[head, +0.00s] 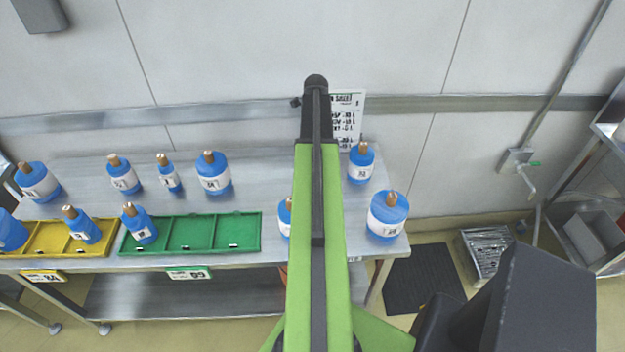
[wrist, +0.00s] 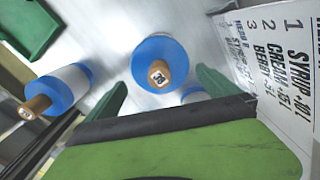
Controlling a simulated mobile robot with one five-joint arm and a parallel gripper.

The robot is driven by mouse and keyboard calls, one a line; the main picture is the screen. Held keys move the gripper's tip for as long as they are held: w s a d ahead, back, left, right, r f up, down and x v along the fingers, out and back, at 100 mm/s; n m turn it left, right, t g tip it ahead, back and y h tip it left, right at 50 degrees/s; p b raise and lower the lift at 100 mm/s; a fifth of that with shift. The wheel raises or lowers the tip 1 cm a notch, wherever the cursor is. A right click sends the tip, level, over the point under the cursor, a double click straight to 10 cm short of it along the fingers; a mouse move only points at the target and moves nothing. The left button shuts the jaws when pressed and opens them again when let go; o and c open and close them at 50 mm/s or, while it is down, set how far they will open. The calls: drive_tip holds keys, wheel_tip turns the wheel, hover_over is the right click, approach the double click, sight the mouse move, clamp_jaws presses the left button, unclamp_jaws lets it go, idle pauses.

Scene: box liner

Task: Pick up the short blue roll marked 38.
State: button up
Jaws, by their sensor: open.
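In the wrist view a short blue roll with a brown core (wrist: 160,60) stands ahead of my gripper; the mark on its core end looks like 38. My gripper (wrist: 160,82) is open and empty, its green fingers showing to either side of this roll in the picture. The roll appears beyond the fingertips, with no grasp visible; the depth gap is hard to tell. In the head view my arm crosses the table and hides part of it, including most of one blue roll (head: 284,219). I cannot tell which head-view roll is 38.
A third (wrist: 193,92) is partly hidden behind the fingers. A printed sign (wrist: 265,50) stands at right. The head view shows a green tray (head: 225,232), a yellow tray (head: 45,243) and several other rolls.

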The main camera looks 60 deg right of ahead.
drive_tip(key=f+b, duration=0.4)
drive_tip(key=f, duration=0.1)
drive_tip(key=f+b, duration=0.2)
drive_tip(key=shift+w+f, duration=0.3)
drive_tip(key=shift+w, duration=0.05)
drive_tip(key=shift+r, duration=0.15)
drive_tip(key=c, duration=1.8)
drive_tip(key=shift+c, duration=0.2)
drive_tip(key=shift+r, duration=0.1)
